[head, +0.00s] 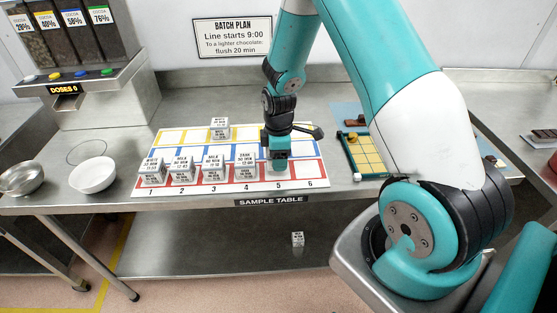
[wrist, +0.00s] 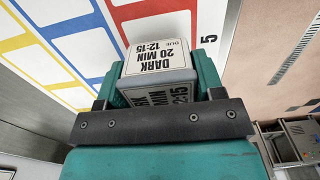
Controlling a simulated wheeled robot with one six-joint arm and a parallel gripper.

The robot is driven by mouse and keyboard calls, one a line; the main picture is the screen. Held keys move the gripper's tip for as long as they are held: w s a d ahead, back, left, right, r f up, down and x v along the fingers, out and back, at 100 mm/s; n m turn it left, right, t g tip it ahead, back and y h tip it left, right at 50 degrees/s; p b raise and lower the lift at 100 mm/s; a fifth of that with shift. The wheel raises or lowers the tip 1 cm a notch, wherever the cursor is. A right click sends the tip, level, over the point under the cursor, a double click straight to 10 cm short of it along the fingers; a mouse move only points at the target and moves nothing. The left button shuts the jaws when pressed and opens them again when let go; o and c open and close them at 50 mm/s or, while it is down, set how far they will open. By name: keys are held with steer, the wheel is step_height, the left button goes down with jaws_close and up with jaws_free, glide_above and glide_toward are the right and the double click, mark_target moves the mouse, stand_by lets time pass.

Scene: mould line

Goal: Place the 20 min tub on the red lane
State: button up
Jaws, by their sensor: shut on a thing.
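My gripper (head: 278,160) is shut on a white tub (wrist: 158,58) labelled DARK 20 MIN, DUE 12:15, seen between the jaws in the wrist view. In the head view it is low over the lane board, at the front red lane (head: 310,184) in column 5. The gripper mostly hides the held tub there, and I cannot tell whether it touches the board. The red lane also shows beside the jaws in the wrist view (wrist: 105,12).
Several labelled tubs (head: 213,166) stand in red columns 1 to 4. Another tub (head: 219,127) is in the yellow lane. Column 6 is clear. A white bowl (head: 93,176) stands left of the board, a yellow grid tray (head: 368,154) right. One tub (head: 298,239) is on the lower shelf.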

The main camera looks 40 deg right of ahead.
steer(key=shift+f, duration=1.25)
steer(key=shift+f, duration=0.1)
steer(key=o, duration=1)
